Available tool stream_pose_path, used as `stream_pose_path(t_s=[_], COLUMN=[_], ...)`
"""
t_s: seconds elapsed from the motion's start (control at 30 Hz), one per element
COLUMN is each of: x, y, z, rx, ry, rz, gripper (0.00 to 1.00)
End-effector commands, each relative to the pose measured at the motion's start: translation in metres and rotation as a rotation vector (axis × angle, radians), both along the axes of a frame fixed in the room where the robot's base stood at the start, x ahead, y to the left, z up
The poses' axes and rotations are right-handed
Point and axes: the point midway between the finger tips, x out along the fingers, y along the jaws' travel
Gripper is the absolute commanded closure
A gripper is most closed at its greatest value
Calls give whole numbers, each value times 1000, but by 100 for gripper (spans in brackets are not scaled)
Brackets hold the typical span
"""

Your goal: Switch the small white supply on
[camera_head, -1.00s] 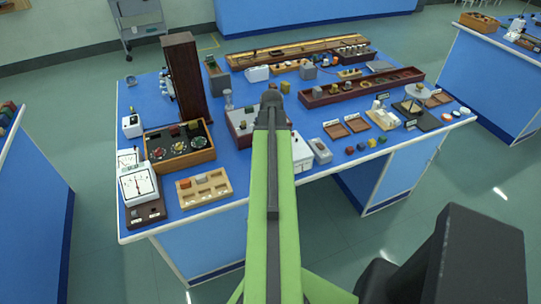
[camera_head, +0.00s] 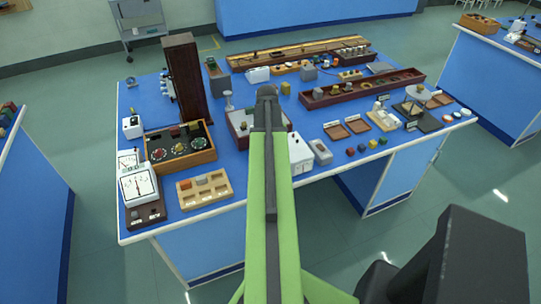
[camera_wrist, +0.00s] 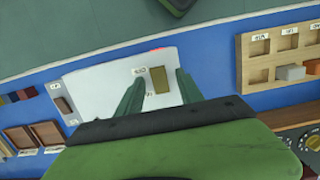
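The small white supply (camera_head: 302,156) stands near the front edge of the blue bench, partly hidden behind my arm in the head view. In the wrist view the white supply (camera_wrist: 95,88) lies below my gripper. Its top bears a brass-coloured switch (camera_wrist: 158,79) with small labels beside it, too small to read for sure. My gripper (camera_wrist: 160,75) is open and empty. Its two green fingers stand on either side of the switch in the picture; I cannot tell how high above it they are, or whether they touch it.
A grey box (camera_head: 319,152) stands close beside the supply. Brown trays (camera_head: 335,131) and coloured blocks (camera_head: 362,147) lie to its right. A wooden compartment tray (camera_head: 205,189) and a dial panel (camera_head: 180,165) lie to the left. Some bare blue bench top separates them.

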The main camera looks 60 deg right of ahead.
Motion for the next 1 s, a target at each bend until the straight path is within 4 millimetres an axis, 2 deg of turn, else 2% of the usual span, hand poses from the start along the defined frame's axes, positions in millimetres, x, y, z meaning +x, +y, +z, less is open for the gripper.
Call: stream_pose_path(t_s=[0.23,0.37,0.57,1.0], x=[0,1,5,18], y=[0,-1,-4,-13], z=[2,12,48,148], rx=[-1,-1,-1,0], ry=[0,0,0,-1], rz=[0,0,0,1], gripper=[56,56,56,56])
